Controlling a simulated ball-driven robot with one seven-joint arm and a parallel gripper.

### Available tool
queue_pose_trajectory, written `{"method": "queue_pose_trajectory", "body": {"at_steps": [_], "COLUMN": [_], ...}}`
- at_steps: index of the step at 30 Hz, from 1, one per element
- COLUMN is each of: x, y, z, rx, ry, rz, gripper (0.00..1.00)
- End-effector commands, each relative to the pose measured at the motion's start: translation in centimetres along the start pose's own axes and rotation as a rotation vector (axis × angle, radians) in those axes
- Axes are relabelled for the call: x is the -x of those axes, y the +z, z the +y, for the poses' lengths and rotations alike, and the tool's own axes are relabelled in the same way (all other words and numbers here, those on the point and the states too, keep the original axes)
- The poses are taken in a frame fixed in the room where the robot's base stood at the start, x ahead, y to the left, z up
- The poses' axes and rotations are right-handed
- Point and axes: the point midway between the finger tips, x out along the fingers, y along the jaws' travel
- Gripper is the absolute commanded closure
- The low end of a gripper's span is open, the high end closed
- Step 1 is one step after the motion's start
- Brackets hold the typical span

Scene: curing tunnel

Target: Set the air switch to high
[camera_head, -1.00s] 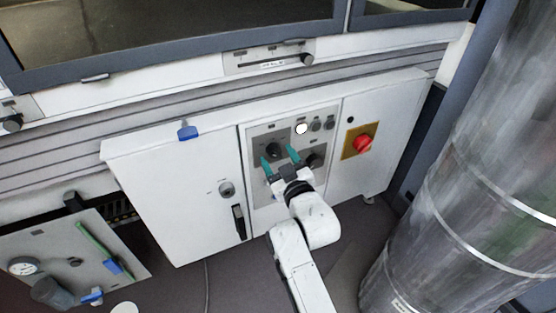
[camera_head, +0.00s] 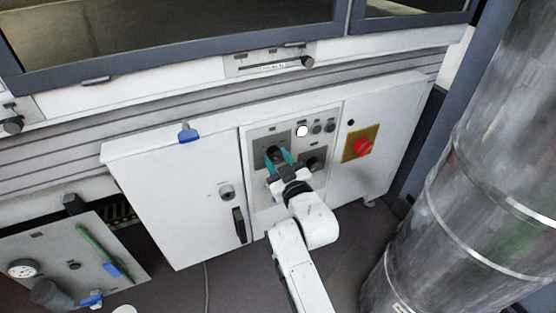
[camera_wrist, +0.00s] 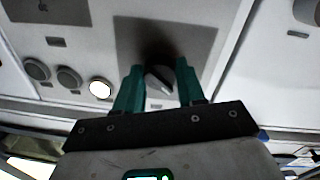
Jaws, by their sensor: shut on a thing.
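A dark rotary knob (camera_head: 273,151) sits on a grey plate in the upper left of the control panel (camera_head: 263,207) of the white cabinet. Its label is too small to read, so I cannot confirm that it is the air switch. My gripper (camera_head: 276,156), with teal fingers, is shut on this knob. In the wrist view the knob (camera_wrist: 158,79) lies between my two fingertips (camera_wrist: 159,72), with a pale pointer mark on its face. A second dark knob (camera_head: 313,164) is on a plate to the lower right, free of my gripper.
A lit white button (camera_head: 302,130) and two grey buttons stand right of the knob. A red emergency knob (camera_head: 363,147) on a yellow plate is farther right. A large metal duct (camera_head: 455,190) fills the right side. A black door handle (camera_head: 239,225) is at the left.

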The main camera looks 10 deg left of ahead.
Motion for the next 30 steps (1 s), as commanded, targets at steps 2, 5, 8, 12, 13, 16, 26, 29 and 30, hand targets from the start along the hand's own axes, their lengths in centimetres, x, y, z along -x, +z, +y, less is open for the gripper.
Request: {"method": "queue_pose_trajectory", "body": {"at_steps": [2, 5, 8, 12, 13, 16, 26, 29, 30], "x": [0.01, 0.01, 0.01, 0.02, 0.01, 0.01, 0.02, 0.02, 0.02], "y": [0.02, 0.0, -0.04, -0.11, -0.13, -0.19, -0.3, -0.35, -0.35], "z": [-0.02, -0.01, 0.0, 0.01, 0.0, -0.02, -0.01, -0.06, -0.07], "rx": [-0.001, -0.007, -0.026, -0.083, -0.101, -0.169, -0.47, -0.565, -0.604], "ry": [0.0, 0.0, -0.001, -0.002, -0.002, -0.004, -0.008, -0.01, -0.011], "rz": [0.0, -0.001, -0.002, -0.006, -0.007, -0.011, -0.029, -0.034, -0.036], "gripper": [0.91, 0.91, 0.91, 0.91, 0.91, 0.91, 0.91, 0.91, 0.91]}}
